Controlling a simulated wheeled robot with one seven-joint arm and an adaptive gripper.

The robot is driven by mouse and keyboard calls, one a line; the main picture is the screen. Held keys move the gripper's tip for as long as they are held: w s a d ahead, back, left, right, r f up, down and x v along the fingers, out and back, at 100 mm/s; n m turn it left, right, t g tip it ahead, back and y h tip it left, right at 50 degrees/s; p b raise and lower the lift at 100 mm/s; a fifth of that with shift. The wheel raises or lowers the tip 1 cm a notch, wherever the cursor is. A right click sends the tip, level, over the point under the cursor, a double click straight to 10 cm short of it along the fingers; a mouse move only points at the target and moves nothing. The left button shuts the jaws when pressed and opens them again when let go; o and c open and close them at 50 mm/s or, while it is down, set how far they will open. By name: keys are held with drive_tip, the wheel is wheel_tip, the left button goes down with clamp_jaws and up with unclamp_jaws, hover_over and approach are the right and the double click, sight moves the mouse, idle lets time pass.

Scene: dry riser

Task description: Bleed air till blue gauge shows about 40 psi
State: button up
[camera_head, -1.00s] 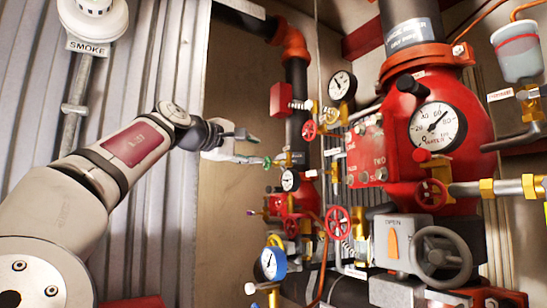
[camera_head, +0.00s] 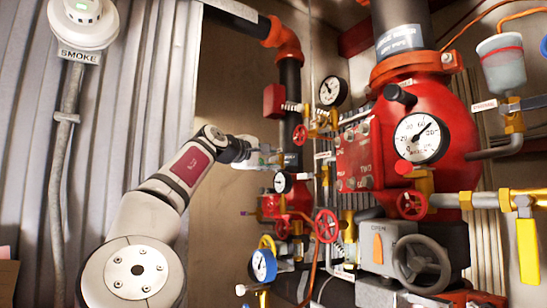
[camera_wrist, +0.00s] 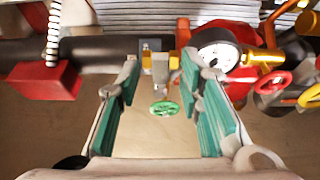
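The blue-rimmed gauge (camera_head: 262,265) is low in the head view, left of the lower pipework; its reading is too small to make out. My gripper (camera_head: 268,158) is beside the dark vertical pipe in the head view, partly hidden by my own arm. In the wrist view my gripper (camera_wrist: 158,66) is open, with teal-padded fingers spread apart. A small green handwheel (camera_wrist: 164,109) on a brass fitting (camera_wrist: 160,68) shows between the fingers, apart from both pads. Which valve is the air bleed cannot be told from markings.
A white gauge (camera_wrist: 216,57) is close to the right finger in the wrist view. A red box (camera_wrist: 43,80) is at left. Red handwheels (camera_head: 326,226), a large red valve body (camera_head: 450,110) and a grey handwheel (camera_head: 420,262) crowd the right side.

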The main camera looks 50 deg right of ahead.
drive_tip(key=shift+w+d, duration=0.1)
drive_tip(key=shift+d, duration=0.45)
clamp_jaws()
